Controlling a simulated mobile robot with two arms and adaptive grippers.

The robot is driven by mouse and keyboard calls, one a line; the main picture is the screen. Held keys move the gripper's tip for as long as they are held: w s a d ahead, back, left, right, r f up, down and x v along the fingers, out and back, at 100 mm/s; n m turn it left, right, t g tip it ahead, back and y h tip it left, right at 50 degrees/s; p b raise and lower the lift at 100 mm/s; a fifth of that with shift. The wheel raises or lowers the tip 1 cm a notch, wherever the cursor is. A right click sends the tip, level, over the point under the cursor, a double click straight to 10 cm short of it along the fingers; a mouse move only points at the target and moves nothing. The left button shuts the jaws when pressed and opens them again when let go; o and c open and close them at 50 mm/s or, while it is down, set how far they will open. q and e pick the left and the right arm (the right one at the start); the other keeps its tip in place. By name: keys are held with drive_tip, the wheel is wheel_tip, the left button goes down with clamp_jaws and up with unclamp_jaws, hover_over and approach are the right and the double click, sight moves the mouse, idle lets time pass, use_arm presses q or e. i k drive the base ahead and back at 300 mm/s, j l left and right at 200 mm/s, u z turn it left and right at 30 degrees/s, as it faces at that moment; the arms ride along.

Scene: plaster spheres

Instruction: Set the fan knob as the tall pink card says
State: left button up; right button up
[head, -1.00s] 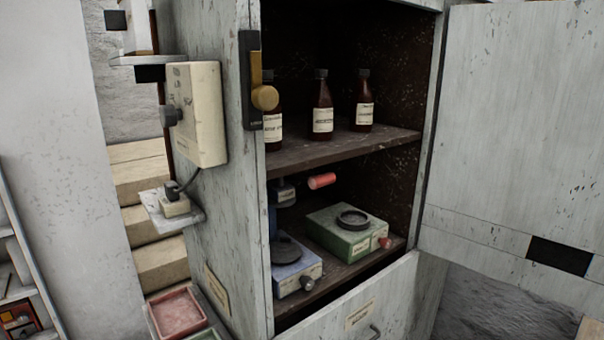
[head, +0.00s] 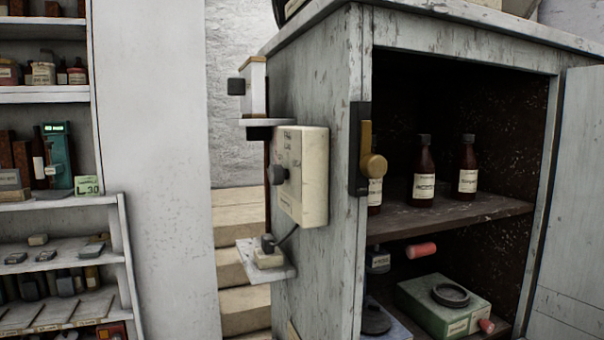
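A cream control box (head: 308,180) is mounted on the grey cabinet's left side wall. A dark round knob (head: 278,174) sticks out from its front face, seen nearly from the side. The dark lettering on the box is too small to read surely, and the knob's setting cannot be read. No tall pink card can be made out. A small green card (head: 88,185) reading "L 30" stands on the left shelf unit. Neither of my grippers is in view.
The cabinet door (head: 572,200) stands open at the right. Inside are brown bottles (head: 424,175) and a green device (head: 445,305). A small shelf (head: 265,262) with a plugged-in cable juts out below the box. A shelf unit (head: 60,255) stands at the left.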

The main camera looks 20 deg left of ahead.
sight(277, 175)
drive_tip(key=j+z, duration=0.25)
drive_tip(key=j, duration=1.7)
